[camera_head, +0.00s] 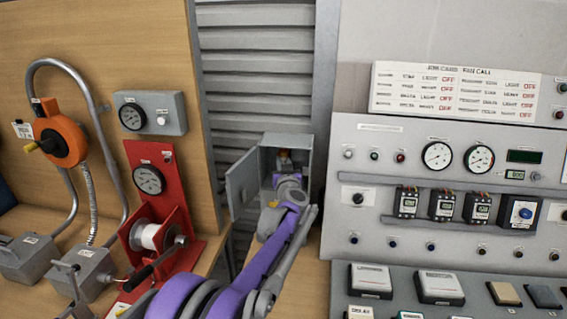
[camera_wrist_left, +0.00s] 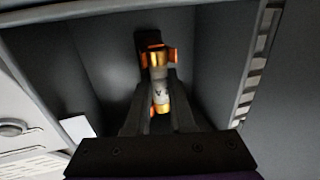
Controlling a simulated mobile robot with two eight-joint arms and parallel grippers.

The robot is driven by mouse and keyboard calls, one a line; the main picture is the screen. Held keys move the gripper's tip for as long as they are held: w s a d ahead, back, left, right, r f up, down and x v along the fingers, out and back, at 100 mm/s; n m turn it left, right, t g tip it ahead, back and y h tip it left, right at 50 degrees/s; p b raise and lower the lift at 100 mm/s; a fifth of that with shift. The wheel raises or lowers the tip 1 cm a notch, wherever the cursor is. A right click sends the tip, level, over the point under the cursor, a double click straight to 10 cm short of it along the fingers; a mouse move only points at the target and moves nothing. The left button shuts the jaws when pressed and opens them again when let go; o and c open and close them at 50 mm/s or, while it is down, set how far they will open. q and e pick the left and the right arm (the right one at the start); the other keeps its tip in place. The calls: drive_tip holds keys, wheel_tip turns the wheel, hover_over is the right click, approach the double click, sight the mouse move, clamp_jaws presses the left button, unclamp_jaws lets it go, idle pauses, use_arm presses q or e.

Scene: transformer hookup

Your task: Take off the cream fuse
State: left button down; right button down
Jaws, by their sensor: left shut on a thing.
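The cream fuse (camera_wrist_left: 159,88) shows in the left wrist view as a pale cylinder with brass-coloured end caps. It sits inside an open grey box (camera_head: 243,184). My left gripper (camera_head: 288,180) reaches into this box from the front. Its two dark fingers (camera_wrist_left: 159,82) are shut on the fuse's body, one on each side. A copper-coloured clip (camera_wrist_left: 173,54) is at the fuse's upper end. The fingers partly hide the lower end, so I cannot tell whether it sits in a clip. My right gripper is not in view.
The box's door (camera_head: 242,186) hangs open to the left. A red winch stand (camera_head: 160,190) with a crank and gauge is left of my arm. A grey control panel (camera_head: 400,150) with gauges and switches stands close on the right.

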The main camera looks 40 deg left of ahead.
use_arm(q)
drive_tip(key=shift+s+d, duration=0.15)
drive_tip(key=shift+s, duration=0.15)
drive_tip(key=shift+s+d+b, duration=0.2)
drive_tip(key=shift+s+b, duration=0.1)
drive_tip(key=shift+s, duration=0.1)
drive_tip(key=shift+b+v, duration=0.3)
drive_tip(key=shift+v, duration=0.65)
drive_tip(key=shift+s, duration=0.4)
drive_tip(key=shift+s+d+b, duration=0.15)
drive_tip(key=shift+s+d, duration=0.2)
drive_tip(key=shift+s, duration=0.3)
drive_tip(key=shift+s+d+b, duration=0.1)
drive_tip(key=shift+s+d, duration=0.2)
drive_tip(key=shift+s, duration=0.35)
drive_tip(key=shift+s+d+b, duration=0.15)
drive_tip(key=shift+s+d, duration=0.2)
drive_tip(key=shift+s, duration=0.25)
